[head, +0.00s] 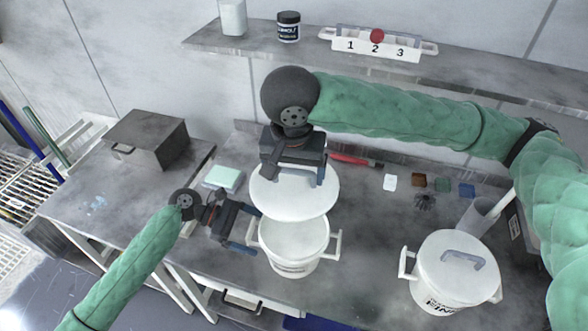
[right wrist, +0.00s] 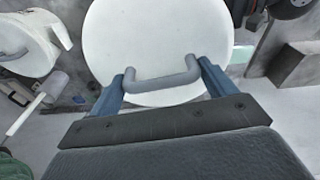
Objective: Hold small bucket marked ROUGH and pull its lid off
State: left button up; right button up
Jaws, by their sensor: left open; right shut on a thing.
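The small white bucket (head: 293,262) stands on the grey bench with its mouth uncovered; the marking on its front is too small to read. Its round white lid (head: 318,200) is off, above and behind the mouth, hiding part of the rear rim. My right gripper (head: 293,178) is shut on the lid's handle. In the right wrist view, the grey handle (right wrist: 163,82) is between the blue fingers of the right gripper (right wrist: 165,76), with the lid (right wrist: 155,35) beyond. My left gripper (head: 254,232) is open at the bucket's left handle; whether it touches is unclear.
A second lidded white bucket (head: 455,275) stands at the right. A pale green block (head: 223,177) and dark box (head: 146,140) are at the left. Small coloured blocks (head: 419,181) and a red-handled tool (head: 353,160) lie behind. A shelf (head: 235,46) runs above.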

pick_arm(q)
jog(key=v, duration=1.1)
jog(key=shift+s+f, duration=0.1)
